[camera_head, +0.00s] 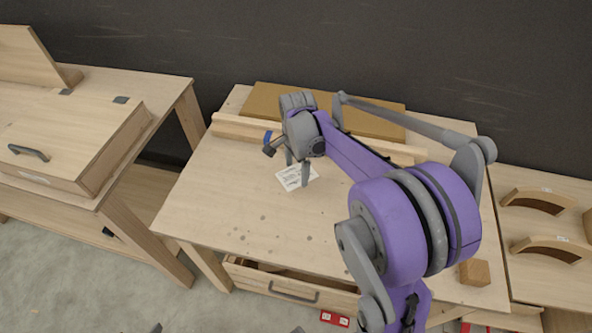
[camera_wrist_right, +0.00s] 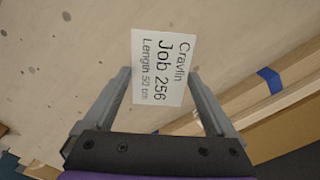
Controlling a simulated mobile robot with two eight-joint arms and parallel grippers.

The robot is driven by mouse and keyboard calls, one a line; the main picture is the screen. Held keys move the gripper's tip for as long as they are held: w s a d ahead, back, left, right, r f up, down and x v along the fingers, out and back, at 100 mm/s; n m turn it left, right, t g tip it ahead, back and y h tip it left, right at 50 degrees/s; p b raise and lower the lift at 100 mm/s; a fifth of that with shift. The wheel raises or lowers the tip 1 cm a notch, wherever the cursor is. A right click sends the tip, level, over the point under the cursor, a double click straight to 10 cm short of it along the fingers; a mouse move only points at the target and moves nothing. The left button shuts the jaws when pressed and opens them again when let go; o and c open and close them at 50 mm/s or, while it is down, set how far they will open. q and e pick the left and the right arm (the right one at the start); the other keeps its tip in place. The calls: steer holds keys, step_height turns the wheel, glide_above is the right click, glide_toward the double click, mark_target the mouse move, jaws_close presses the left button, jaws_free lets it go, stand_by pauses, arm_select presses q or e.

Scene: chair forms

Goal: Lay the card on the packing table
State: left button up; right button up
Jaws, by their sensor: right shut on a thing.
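The card (camera_head: 293,178) is white with dark print, and its text reads "Cravlin Job 256" in the right wrist view (camera_wrist_right: 162,66). My right gripper (camera_head: 298,173) is shut on the card, with one finger at each side of it. The packing table (camera_head: 240,205) is pale wood, and the card is over its middle-left part. I cannot tell whether the card touches the tabletop.
A wooden rail (camera_head: 240,127) with blue tape and a brown board (camera_head: 270,100) lie along the table's back. A small wood block (camera_head: 474,272) sits at the right front. An open drawer (camera_head: 285,285) is below. The front left tabletop is clear.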

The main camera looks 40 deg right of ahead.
mark_target(296, 174)
steer(key=shift+f+b, duration=0.35)
steer(key=shift+f, duration=0.35)
steer(key=shift+f+b, duration=1.15)
steer(key=shift+f, duration=0.6)
steer(key=shift+w, duration=0.1)
steer(key=o, duration=1)
steer(key=shift+r, duration=0.15)
steer(key=shift+r+p, duration=2.2)
steer(key=shift+r, duration=1.2)
